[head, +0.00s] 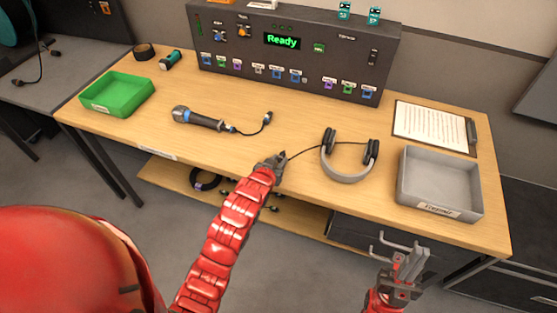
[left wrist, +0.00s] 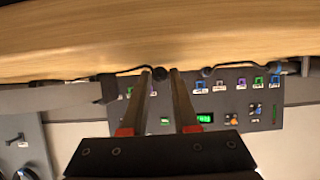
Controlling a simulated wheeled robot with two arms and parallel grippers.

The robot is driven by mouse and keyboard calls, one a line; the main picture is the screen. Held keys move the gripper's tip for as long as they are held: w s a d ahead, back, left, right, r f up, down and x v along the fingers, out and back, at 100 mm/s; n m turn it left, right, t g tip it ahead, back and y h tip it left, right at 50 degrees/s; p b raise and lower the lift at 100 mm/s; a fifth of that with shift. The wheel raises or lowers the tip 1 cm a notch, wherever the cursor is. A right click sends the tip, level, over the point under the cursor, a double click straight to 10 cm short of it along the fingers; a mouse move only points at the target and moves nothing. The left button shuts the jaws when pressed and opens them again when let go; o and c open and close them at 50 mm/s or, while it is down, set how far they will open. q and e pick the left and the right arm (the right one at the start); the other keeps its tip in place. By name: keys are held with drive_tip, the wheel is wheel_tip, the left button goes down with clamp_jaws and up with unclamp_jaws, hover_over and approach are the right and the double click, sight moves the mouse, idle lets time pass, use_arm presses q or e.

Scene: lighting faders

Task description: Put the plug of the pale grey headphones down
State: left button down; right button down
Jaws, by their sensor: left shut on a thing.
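The pale grey headphones (head: 345,178) lie on the wooden table, right of its middle, with dark ear cups. Their thin black cable runs left to my left gripper (head: 282,158). In the left wrist view my left gripper (left wrist: 162,73) is shut on the small black plug (left wrist: 160,73), held between its fingertips. The plug is close to the tabletop; I cannot tell whether it touches. In the head view the gripper mostly hides the plug. My right gripper (head: 407,262) is off the table's front edge, away from the headphones; its jaw gap is unclear.
A microphone (head: 197,119) with a short cable lies left of my left gripper. A green tray (head: 117,109) stands at the left, a grey tray (head: 438,209) and clipboard (head: 430,128) at the right. A control panel (head: 293,68) reading "Ready" stands behind. Bare wood surrounds the gripper.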

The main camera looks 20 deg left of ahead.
use_arm(q)
drive_tip(key=shift+f, duration=0.2)
drive_tip(key=c, duration=0.7)
unclamp_jaws()
drive_tip(key=shift+r, duration=0.15)
